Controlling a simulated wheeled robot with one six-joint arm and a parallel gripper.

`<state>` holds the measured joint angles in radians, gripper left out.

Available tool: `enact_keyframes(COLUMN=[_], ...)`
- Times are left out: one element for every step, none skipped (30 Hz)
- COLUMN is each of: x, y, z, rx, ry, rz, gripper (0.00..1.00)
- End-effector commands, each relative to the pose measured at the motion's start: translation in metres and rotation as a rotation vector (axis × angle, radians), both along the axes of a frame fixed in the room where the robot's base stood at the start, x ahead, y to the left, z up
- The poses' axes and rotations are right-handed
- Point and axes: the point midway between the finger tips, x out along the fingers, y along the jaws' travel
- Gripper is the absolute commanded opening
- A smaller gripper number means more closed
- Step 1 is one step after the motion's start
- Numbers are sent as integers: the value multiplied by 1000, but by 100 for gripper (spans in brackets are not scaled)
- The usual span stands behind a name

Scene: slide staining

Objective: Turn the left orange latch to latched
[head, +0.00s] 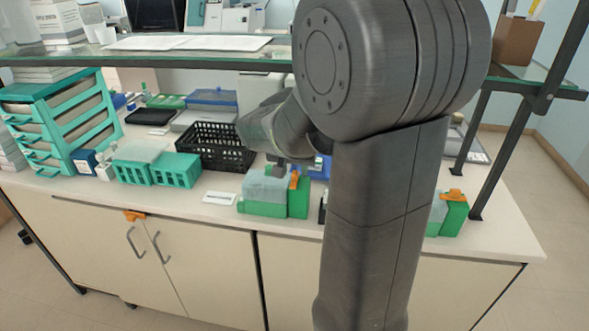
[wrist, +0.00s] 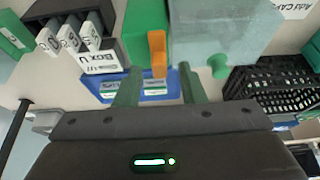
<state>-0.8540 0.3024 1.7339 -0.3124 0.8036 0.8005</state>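A green box with a translucent grey-blue section (head: 264,188) stands near the counter's front edge in the head view. Its orange latch (head: 294,180) stands roughly upright on the green end. The wrist view shows this orange latch (wrist: 158,52) as a bar against the green end (wrist: 182,30), beside the translucent section (wrist: 215,28). My gripper (wrist: 160,72) is open, one finger on each side of the latch in the picture, with gaps showing. I cannot tell whether either finger touches it. In the head view my arm hides much of the gripper.
A second green box with an orange latch (head: 455,196) stands right of my arm. Another orange latch (head: 134,215) is on the cabinet doors. A black basket (head: 207,146) stands behind left, also in the wrist view (wrist: 275,92). A glass shelf (head: 150,57) crosses above.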

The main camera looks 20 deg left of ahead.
Motion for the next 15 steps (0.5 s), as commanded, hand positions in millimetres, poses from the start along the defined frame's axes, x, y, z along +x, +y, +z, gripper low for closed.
enact_keyframes(x=[1,2,2,2,2,2,2,2,2,2,2,2,2,2,2], y=[0,0,0,0,0,0,0,0,0,0,0,0,0,0,0], z=[-3,-5,-6,-6,-6,-7,-7,-7,-6,-6,-6,-6,-6,-6,-6], rx=[-2,-2,-1,-1,-1,0,0,0,0,0,0,0,0,0,0], ry=[2,2,2,1,1,1,1,1,1,1,1,1,1,1,1], rz=[-1,-1,0,0,0,0,0,0,0,0,0,0,0,0,0], gripper=[36,36,36,36,36,36,36,36,36,36,36,30,25,19,11])
